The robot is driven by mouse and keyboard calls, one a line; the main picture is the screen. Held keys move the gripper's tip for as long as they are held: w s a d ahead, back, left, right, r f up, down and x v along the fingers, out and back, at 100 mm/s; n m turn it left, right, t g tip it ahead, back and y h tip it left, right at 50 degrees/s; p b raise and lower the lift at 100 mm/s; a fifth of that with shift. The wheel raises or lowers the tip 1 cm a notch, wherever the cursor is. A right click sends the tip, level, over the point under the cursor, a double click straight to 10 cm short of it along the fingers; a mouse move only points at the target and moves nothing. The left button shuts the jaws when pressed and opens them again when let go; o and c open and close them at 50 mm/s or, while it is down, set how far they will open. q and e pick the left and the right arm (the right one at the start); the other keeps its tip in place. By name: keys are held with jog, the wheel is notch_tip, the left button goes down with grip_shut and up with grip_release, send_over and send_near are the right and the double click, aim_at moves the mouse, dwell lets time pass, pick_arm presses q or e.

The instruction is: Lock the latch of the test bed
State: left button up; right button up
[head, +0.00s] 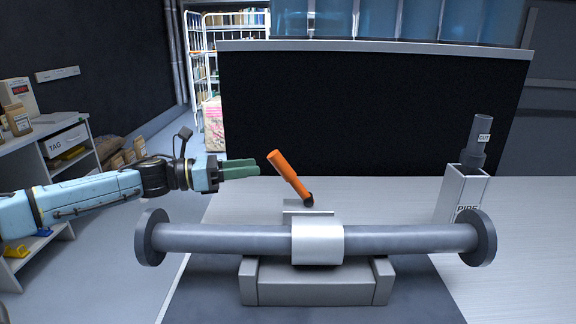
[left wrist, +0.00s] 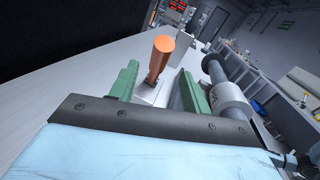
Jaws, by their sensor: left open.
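The latch's orange handle (head: 287,173) stands tilted up and to the left from a dark pivot behind the clamp band (head: 317,243). The band lies over the middle of a grey flanged pipe (head: 400,239), which rests across the test bed base (head: 315,282). My left gripper (head: 258,168) is just left of the handle, with its green fingers pointing toward it. In the left wrist view, the handle (left wrist: 161,60) shows between the two spread fingers (left wrist: 155,85), and they look apart from it. My right gripper is not in view.
A box labelled PIPE (head: 463,193) with an upright pipe piece (head: 479,140) stands at the right of the table. A black panel (head: 370,110) rises behind the table. The white tabletop (head: 400,195) between the handle and the box is clear. Shelves (head: 65,150) stand at the left.

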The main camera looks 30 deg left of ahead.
aim_at(292, 179)
pick_arm(q)
jog(key=shift+p+x, duration=0.95)
jog(key=shift+x, duration=3.95)
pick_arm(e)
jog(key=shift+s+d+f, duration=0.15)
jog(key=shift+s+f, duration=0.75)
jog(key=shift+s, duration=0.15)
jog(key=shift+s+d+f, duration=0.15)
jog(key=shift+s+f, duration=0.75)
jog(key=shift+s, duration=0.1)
pick_arm(q)
grip_shut()
